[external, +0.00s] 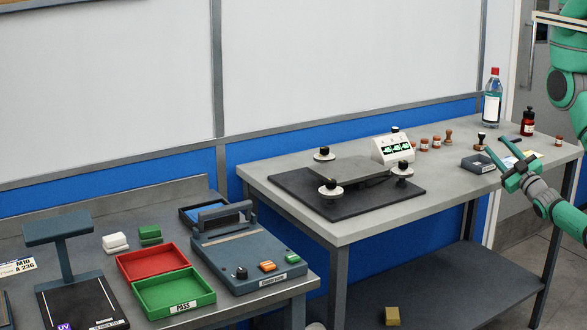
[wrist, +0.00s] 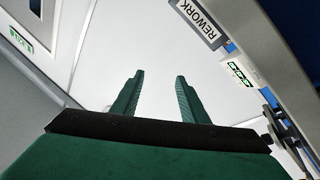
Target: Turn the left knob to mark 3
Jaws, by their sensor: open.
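A levelling stand with a grey plate (external: 350,170) sits on a black mat (external: 290,185) on the right bench. Three knobs with black tops and pale discs stand around it: a back-left knob (external: 324,154), a front-left knob (external: 330,189) and a right knob (external: 403,169). Their marks are too small to read, and I cannot tell which left one is meant. A white display box (external: 393,149) with green readouts stands behind. My gripper (external: 510,165) is open and empty at the right, well away from the knobs. Its fingers (wrist: 159,82) also show apart in the wrist view.
A bottle (external: 492,100), a small red bottle (external: 528,123), several stamps and jars (external: 436,143) and a grey box (external: 478,164) stand at the bench's right. The left bench holds red (external: 152,250) and green trays (external: 174,312). A REWORK label (wrist: 202,22) shows in the wrist view.

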